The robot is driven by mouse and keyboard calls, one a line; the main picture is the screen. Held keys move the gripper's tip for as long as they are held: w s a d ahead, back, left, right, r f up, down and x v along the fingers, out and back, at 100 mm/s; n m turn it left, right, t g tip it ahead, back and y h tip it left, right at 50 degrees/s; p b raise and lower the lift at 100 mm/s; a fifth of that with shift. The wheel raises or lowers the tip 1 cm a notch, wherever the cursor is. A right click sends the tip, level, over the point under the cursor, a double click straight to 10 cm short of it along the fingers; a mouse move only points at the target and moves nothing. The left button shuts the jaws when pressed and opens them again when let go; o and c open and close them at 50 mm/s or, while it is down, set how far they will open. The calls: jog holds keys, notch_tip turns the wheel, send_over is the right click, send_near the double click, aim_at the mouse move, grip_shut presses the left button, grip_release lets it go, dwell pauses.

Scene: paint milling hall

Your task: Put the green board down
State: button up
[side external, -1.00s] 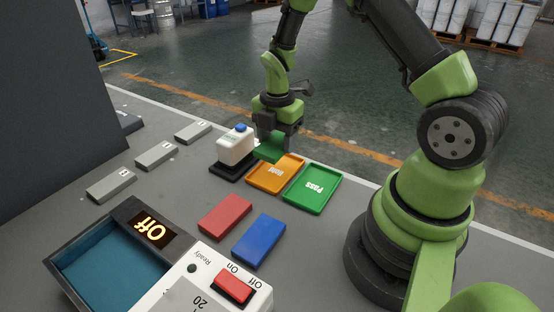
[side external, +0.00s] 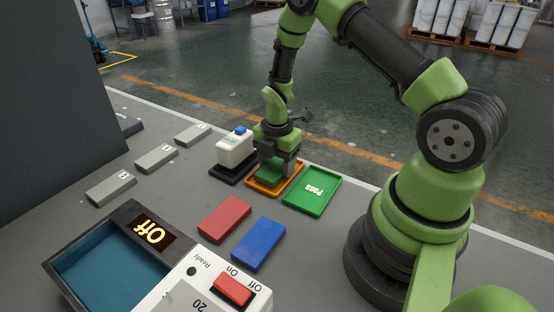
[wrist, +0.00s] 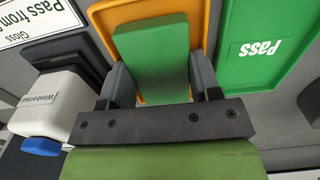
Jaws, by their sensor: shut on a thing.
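The green board (side external: 270,175) is between the fingers of my gripper (side external: 275,168), over the orange tray (side external: 291,181). My gripper is shut on it. In the wrist view the green board (wrist: 152,58) lies between the two dark fingers, with the orange tray (wrist: 105,17) behind it. I cannot tell whether the board touches the tray floor. The green tray marked Pass (side external: 313,189) is to the right of the orange tray and empty; it also shows in the wrist view (wrist: 245,75).
A white bottle with a blue cap (side external: 235,149) stands on a black tray (side external: 229,174) close left of my gripper. A red board (side external: 224,219) and a blue board (side external: 258,244) lie nearer the camera. A box with an Off display (side external: 153,235) is at front left.

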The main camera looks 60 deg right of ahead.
jog(key=shift+f, duration=0.15)
jog(key=o, duration=1)
notch_tip(320, 180, up, 13)
jog(key=shift+f, duration=0.15)
notch_tip(320, 180, up, 8)
jog(key=m+t, duration=0.2)
jog(key=m, duration=0.3)
send_over(277, 165)
jog(key=s+a, duration=0.2)
jog(key=a, duration=0.2)
jog(key=s+a+r+m+t, duration=0.3)
jog(key=s+a+r+m, duration=0.1)
jog(key=s+r+m, duration=0.3)
jog(key=s+a+r+m+t+y, duration=0.2)
jog(key=s+a+m, duration=0.2)
jog(key=m, duration=0.6)
jog(key=shift+s+r, duration=0.35)
jog(key=shift+s, duration=0.95)
